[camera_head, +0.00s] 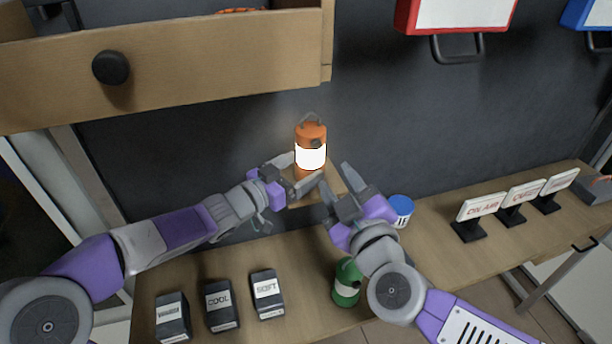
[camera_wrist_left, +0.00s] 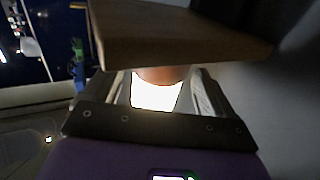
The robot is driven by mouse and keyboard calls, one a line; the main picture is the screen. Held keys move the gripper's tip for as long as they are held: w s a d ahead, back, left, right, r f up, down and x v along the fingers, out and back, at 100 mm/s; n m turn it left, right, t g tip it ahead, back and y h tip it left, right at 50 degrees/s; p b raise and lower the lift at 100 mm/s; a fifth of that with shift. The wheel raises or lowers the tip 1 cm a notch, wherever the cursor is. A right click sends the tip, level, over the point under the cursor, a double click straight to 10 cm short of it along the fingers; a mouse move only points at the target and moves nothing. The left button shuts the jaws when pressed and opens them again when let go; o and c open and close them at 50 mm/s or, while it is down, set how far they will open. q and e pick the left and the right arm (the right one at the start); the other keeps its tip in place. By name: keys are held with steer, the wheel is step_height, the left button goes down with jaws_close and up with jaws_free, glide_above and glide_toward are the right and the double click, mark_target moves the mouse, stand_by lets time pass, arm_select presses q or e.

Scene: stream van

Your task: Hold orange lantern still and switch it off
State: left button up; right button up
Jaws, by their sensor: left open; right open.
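The orange lantern (camera_head: 311,134) stands upright on a small wooden block or shelf (camera_head: 330,185) against the dark wall. In the left wrist view the glowing lantern (camera_wrist_left: 156,92) sits between the two open fingers (camera_wrist_left: 165,90); contact cannot be told. My right gripper (camera_head: 336,182) is open and empty, to the right of and below the lantern.
A green lantern (camera_head: 347,283) stands on the counter (camera_head: 300,262) near my right arm. A blue-topped can (camera_head: 401,209) is right of my right gripper. Dark labelled boxes (camera_head: 267,293) and several signs (camera_head: 482,208) stand on the counter. A wooden drawer (camera_head: 200,68) juts out at upper left.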

mark_target(315, 161)
arm_select(q)
steer(key=x, duration=0.5)
arm_select(e)
steer(key=shift+f, duration=0.1)
arm_select(q)
steer(key=c, duration=0.9)
arm_select(e)
jaws_close()
stand_by(1.0)
steer(key=shift+w, duration=0.1)
